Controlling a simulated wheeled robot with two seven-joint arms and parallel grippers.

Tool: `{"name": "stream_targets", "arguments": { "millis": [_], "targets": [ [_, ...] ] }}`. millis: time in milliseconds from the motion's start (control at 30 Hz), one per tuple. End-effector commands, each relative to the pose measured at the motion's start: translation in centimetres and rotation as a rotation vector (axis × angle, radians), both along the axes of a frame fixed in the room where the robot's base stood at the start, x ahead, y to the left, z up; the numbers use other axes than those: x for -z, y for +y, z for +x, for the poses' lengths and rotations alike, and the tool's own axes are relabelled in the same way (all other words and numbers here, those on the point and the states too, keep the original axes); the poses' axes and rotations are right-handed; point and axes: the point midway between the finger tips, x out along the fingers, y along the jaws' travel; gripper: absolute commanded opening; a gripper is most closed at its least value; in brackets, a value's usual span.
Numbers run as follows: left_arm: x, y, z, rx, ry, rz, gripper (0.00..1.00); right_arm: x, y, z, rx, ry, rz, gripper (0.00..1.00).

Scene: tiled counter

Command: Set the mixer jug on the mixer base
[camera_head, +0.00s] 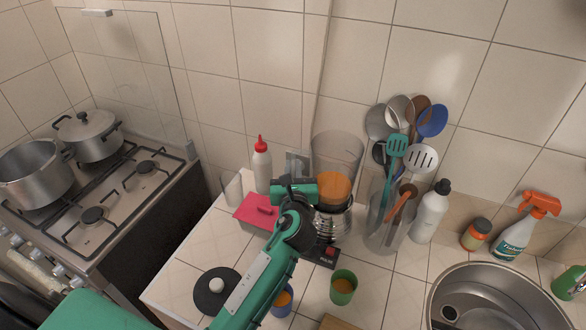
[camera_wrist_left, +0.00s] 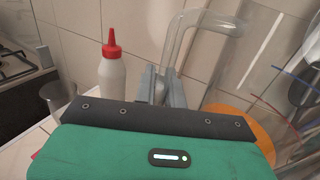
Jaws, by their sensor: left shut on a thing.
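The mixer jug (camera_head: 337,155) is clear with an orange lower part, and it stands upright directly over the mixer base (camera_head: 333,222). The base is ribbed chrome with a dark foot and a red switch. I cannot tell whether the jug is seated or slightly above it. My left gripper (camera_head: 298,167) is at the jug's left side, shut on its handle. In the left wrist view the grey fingers (camera_wrist_left: 162,86) close on the clear handle (camera_wrist_left: 215,25). The jug's orange part (camera_wrist_left: 250,130) shows to the right, partly hidden by my gripper's body. My right gripper is out of view.
A red-capped bottle (camera_head: 262,165) and a red-lidded box (camera_head: 258,212) stand left of the base. A utensil holder (camera_head: 385,225) stands close at its right. A green cup (camera_head: 343,287) and a blue cup (camera_head: 283,301) are in front. The sink (camera_head: 500,285) is at right.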

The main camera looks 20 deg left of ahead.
Motion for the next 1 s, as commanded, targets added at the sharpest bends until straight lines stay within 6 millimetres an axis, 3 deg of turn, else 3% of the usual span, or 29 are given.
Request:
{"name": "stream_targets", "arguments": {
  "millis": [367, 1000],
  "targets": [
    [-0.29, -0.02, 0.03, 0.001, -0.004, -0.001, 0.0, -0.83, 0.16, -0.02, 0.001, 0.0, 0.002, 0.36],
    [0.28, -0.01, 0.03, 0.001, -0.004, -0.002, 0.0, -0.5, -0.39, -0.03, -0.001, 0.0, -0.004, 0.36]
  ]
}}
